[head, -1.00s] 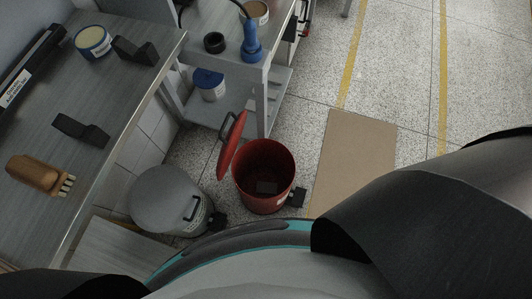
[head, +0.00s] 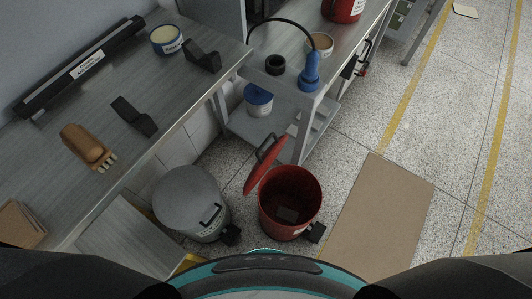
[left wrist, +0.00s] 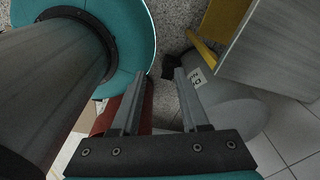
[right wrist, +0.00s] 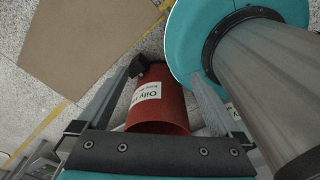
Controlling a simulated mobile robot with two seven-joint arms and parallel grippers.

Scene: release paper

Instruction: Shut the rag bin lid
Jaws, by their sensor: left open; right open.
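The red rag bin (head: 290,205) stands on the floor in front of me in the head view. Its red lid (head: 265,168) is open, tilted up at the bin's back left, with a dark handle on it. A dark pedal (head: 317,232) sticks out at the bin's lower right. In the right wrist view the bin (right wrist: 158,108) lies on its side in the picture, with an "Oily" label. My right gripper (right wrist: 165,75) is open and empty, apart from the bin. My left gripper (left wrist: 158,75) is open and empty. Neither gripper shows in the head view.
A grey lidded bin (head: 190,200) stands just left of the red one. A workbench (head: 190,85) with a brush, tin and black brackets is at left. A grey shelf cart (head: 262,130) stands behind the bins. A brown mat (head: 385,215) lies at right.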

